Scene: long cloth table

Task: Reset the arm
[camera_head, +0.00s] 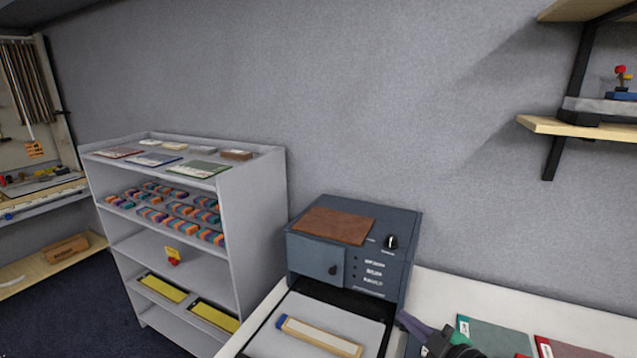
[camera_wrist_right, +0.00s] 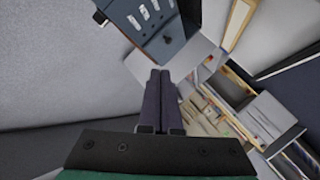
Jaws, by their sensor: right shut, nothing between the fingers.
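My right gripper (camera_head: 403,318) shows at the bottom of the head view, just right of the open black tray (camera_head: 381,345) of a blue-grey machine (camera_head: 350,245). Its two dark fingers lie side by side, shut and empty, in the right wrist view (camera_wrist_right: 161,74). They point toward the machine, which also shows in that view (camera_wrist_right: 165,40). The gripper looks apart from it, though the exact gap is hard to judge. Most of my right arm is cut off by the frame's lower edge. My left gripper is not in view.
A wood-edged strip with a blue end (camera_head: 320,337) lies in the tray. Green (camera_head: 495,337) and red (camera_head: 565,348) folders lie on the white table at right. A grey shelf unit (camera_head: 255,220) stands left. A wooden wall shelf (camera_head: 580,128) hangs upper right.

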